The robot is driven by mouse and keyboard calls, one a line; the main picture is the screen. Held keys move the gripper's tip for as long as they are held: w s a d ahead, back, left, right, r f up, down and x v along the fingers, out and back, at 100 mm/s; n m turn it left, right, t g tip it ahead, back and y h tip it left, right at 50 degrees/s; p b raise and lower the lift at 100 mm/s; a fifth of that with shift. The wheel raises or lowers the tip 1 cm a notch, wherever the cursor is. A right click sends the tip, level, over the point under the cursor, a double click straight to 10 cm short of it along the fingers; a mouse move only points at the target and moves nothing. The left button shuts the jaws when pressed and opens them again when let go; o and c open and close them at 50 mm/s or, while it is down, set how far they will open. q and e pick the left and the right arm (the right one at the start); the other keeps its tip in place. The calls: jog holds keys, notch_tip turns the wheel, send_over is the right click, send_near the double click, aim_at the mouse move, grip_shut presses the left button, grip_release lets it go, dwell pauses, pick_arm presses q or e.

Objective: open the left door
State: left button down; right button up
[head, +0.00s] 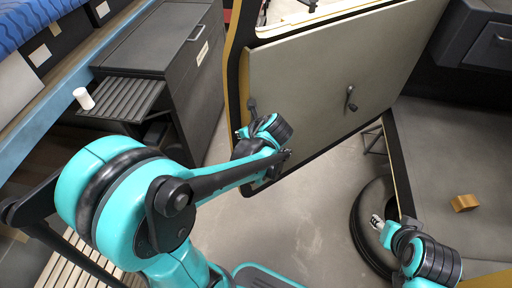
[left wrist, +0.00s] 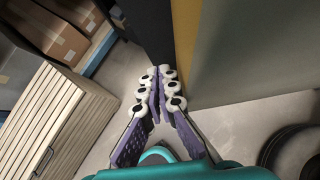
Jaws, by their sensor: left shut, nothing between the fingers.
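A large grey door panel (head: 310,75) with a yellow-and-black edge hangs at the top middle of the head view. It has a dark handle (head: 351,98) on its face and another dark fitting (head: 251,105) near its left edge. My left gripper (head: 243,133) is at that left edge, partly hidden by its own wrist. In the left wrist view its fingers (left wrist: 157,97) are together and empty, beside the door's yellow edge (left wrist: 186,50); I cannot tell whether they touch it. My right gripper (head: 377,222) is low at the right, away from the door; its fingers are too small to judge.
A dark cabinet (head: 160,45) stands left of the door, with a slatted shelf (head: 125,95) and a white cup (head: 84,98). A black tyre (head: 370,240) lies near my right gripper. A small orange-brown block (head: 464,202) is at the right. Grey floor (head: 315,200) is clear below the door.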

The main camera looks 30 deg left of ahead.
pick_arm(q)
jog(key=w+a, duration=0.4)
jog(key=a, duration=0.3)
jog(key=w+a+m+t, duration=0.1)
jog(key=w+a, duration=0.2)
jog(key=a, duration=0.3)
jog(key=shift+w+a+m+h, duration=0.3)
jog(key=shift+w+a, duration=0.05)
jog(key=shift+a, duration=0.05)
pick_arm(e)
jog(key=shift+f, duration=0.2)
pick_arm(q)
jog(key=shift+d+r, duration=0.1)
jog(key=shift+d, duration=0.05)
